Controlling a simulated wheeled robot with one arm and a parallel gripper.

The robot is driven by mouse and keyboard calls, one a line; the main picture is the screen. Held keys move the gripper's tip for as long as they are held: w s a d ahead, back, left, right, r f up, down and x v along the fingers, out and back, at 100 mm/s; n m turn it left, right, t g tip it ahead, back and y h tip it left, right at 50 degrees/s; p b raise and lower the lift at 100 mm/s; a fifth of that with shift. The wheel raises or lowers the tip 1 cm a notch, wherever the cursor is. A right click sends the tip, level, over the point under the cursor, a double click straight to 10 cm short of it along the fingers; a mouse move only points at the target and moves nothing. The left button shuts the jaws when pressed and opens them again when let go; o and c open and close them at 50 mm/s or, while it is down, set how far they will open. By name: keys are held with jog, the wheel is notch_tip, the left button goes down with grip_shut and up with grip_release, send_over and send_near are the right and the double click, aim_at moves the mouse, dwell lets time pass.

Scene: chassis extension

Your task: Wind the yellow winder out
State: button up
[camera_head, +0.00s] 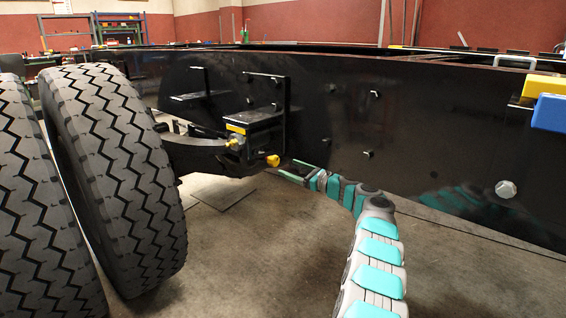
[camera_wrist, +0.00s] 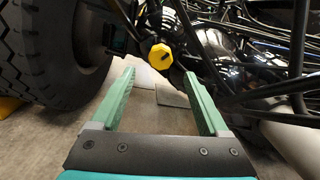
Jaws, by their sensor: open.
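The yellow winder (camera_head: 272,160) is a small yellow knob low on the black bracket (camera_head: 262,125) at the chassis side, just right of the tyres. In the wrist view the winder (camera_wrist: 160,56) shows as a faceted yellow knob with a dark slot. My gripper (camera_head: 296,171) is open and empty, just right of and slightly below the winder in the head view. In the wrist view my gripper's two green fingers (camera_wrist: 163,72) stand apart, with the winder beyond their tips and between their lines. The fingers do not appear to touch it.
Large tyres (camera_head: 115,175) stand at the left. The long black chassis rail (camera_head: 400,120) runs behind, with small bolts on its face. Blue and yellow blocks (camera_head: 548,112) sit at the right. Dark rods (camera_wrist: 255,85) crowd the wrist view's right side. The concrete floor below is open.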

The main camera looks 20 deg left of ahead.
aim_at(277, 162)
jog(key=x, duration=0.2)
jog(key=shift+w+a, duration=0.2)
jog(key=shift+a, duration=0.1)
jog(key=shift+w+a, duration=0.3)
jog(key=shift+a, duration=0.05)
jog(key=shift+w+a, duration=0.1)
jog(key=shift+a, duration=0.6)
jog(key=shift+w+a+r+p, duration=0.1)
jog(key=shift+w+a+p, duration=0.15)
jog(key=shift+a+p, duration=0.25)
jog(key=shift+p+x, duration=0.45)
jog(key=shift+x, duration=0.3)
jog(key=shift+a, duration=0.1)
jog(key=shift+c, duration=0.2)
